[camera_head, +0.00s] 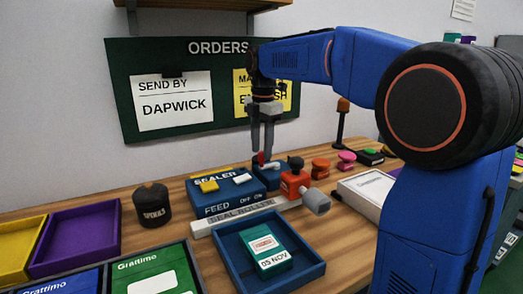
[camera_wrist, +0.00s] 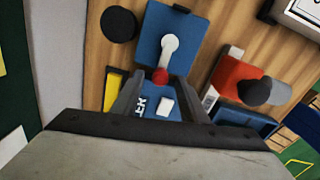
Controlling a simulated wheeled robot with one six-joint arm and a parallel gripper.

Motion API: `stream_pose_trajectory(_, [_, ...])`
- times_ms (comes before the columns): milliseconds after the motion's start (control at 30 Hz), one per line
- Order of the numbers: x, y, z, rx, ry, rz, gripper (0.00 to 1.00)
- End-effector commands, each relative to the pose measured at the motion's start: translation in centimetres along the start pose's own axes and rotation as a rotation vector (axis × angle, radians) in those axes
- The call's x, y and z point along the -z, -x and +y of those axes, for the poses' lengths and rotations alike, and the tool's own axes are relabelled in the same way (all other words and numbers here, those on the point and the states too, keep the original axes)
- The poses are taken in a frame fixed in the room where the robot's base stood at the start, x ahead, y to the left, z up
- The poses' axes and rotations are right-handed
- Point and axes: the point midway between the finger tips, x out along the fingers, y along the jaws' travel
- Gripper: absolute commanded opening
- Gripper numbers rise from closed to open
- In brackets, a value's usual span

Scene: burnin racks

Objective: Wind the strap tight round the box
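The teal box (camera_head: 268,247), labelled "05 NOV", lies in a blue tray (camera_head: 231,262) at the front middle. I cannot make out a strap on it. Behind the tray is a blue sealer (camera_head: 222,196) with yellow and white buttons. A blue block with a white crank (camera_wrist: 169,45) ending in a red knob (camera_wrist: 160,77) stands by the sealer; the knob also shows in the head view (camera_head: 261,157). My gripper (camera_head: 262,151) points down over the knob. In the wrist view its fingers (camera_wrist: 162,80) stand apart, either side of the knob, with gaps visible.
A red device with a grey cylinder (camera_head: 316,201) stands right of the sealer. A black spools pot (camera_head: 152,204) is on the left. Purple (camera_head: 78,238) and yellow (camera_head: 20,248) trays stand far left. A white box (camera_head: 366,192) is at right. Order boards hang on the wall behind.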

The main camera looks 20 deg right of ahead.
Motion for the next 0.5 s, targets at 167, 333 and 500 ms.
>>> stream_pose_trajectory(167, [0.01, -1.13, -0.02, 0.000, 0.000, 0.000, 0.40])
stream_pose_trajectory(333, [0.01, -1.31, -0.01, 0.000, 0.000, 0.000, 0.40])
stream_pose_trajectory(500, [0.00, -1.29, -0.01, 0.000, 0.000, 0.000, 0.28])
